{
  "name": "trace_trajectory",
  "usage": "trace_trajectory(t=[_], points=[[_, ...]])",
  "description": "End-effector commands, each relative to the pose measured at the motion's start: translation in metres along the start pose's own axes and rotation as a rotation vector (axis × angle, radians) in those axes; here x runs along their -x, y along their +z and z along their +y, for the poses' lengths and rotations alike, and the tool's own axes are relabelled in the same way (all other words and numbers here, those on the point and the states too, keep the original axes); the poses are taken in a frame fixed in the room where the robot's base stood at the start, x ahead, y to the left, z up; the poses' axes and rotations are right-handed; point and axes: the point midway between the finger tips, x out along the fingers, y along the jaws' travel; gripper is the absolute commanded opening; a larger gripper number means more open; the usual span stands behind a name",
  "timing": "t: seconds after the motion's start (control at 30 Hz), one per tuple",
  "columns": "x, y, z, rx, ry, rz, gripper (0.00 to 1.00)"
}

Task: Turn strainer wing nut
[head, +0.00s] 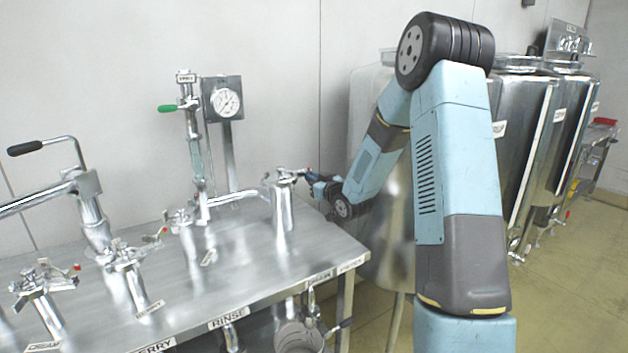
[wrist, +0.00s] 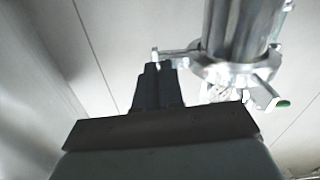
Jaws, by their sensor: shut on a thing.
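The strainer is a shiny upright metal cylinder (head: 281,210) at the right end of the steel table, with a clamp (head: 283,177) around its top. In the wrist view the strainer body (wrist: 243,30) hangs down from the top edge, with the clamp ring (wrist: 222,72) below it. My gripper (head: 306,176) reaches in from the right at clamp height. In the wrist view its dark fingers (wrist: 158,68) are close together on the outer end of the clamp's bolt, at the wing nut. The wing nut itself is mostly hidden between the fingers.
The steel table (head: 240,255) carries several more clamped pipe stubs to the left. A pressure gauge (head: 227,102) and a green-handled valve (head: 168,108) stand behind. Large steel tanks (head: 520,135) stand to the right of my arm. A green-tipped handle (wrist: 283,104) shows in the wrist view.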

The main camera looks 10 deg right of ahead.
Motion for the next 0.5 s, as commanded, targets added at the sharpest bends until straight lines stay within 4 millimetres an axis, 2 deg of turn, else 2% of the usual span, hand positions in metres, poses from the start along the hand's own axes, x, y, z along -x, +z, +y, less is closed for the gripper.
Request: trace_trajectory(t=[0.37,0.4,0.5], points=[[-0.0008,-0.0012,0.0013,0.004,0.002,0.003,0.0],[-0.0009,-0.0013,0.0013,0.004,0.002,0.003,0.1],[-0.001,-0.0015,0.0013,0.004,0.002,0.004,0.2]])
